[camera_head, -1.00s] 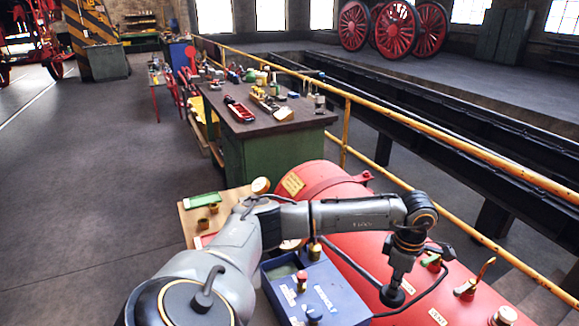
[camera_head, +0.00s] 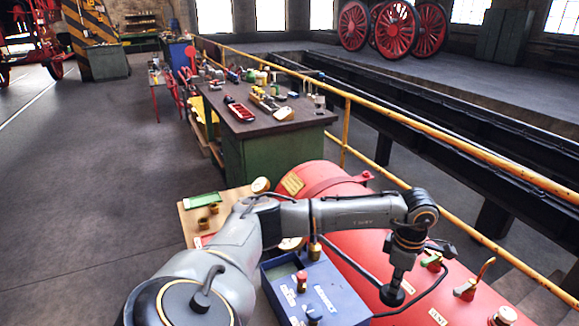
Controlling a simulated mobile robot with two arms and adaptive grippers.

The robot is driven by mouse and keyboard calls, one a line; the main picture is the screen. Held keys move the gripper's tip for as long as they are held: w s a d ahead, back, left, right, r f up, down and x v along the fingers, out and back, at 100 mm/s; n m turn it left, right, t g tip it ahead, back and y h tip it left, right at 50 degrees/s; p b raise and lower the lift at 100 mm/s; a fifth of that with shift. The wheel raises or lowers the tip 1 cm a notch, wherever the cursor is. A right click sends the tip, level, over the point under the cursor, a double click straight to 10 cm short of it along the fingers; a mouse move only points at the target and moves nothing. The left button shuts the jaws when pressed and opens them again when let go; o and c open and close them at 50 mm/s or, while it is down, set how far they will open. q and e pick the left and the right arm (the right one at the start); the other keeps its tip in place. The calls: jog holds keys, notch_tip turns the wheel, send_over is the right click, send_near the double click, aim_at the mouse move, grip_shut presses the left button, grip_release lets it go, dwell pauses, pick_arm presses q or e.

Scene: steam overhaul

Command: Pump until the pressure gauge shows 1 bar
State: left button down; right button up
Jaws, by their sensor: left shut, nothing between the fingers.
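A blue box with white labels and knobs (camera_head: 330,296) stands at the bottom centre, in front of a red boiler or tank (camera_head: 350,228). A red knob (camera_head: 302,281) and a brass fitting (camera_head: 314,250) sit on its top. A brass-rimmed round dial (camera_head: 260,185) shows at the left end of the red tank; its reading is too small to make out. My left gripper (camera_head: 395,282) points down over the red tank, right of the blue box. It is shut and empty. I cannot tell whether its tip touches the tank. My right gripper is out of view.
A black hose (camera_head: 352,267) runs between the box and the tank. Valves with handles (camera_head: 466,288) stand on the tank at right. A wooden board (camera_head: 187,222) with small parts lies at left. A yellow railing (camera_head: 450,217) runs behind the tank. A green workbench (camera_head: 262,160) stands beyond.

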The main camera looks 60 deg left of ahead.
pick_arm(q)
notch_tip(320, 180, down, 15)
jog(key=b, duration=1.1)
notch_tip(320, 180, up, 16)
jog(key=p, duration=0.9)
jog(key=shift+a+f+p, duration=0.15)
jog(key=shift+p, duration=0.25)
jog(key=shift+r, duration=0.35)
jog(key=shift+f, duration=0.1)
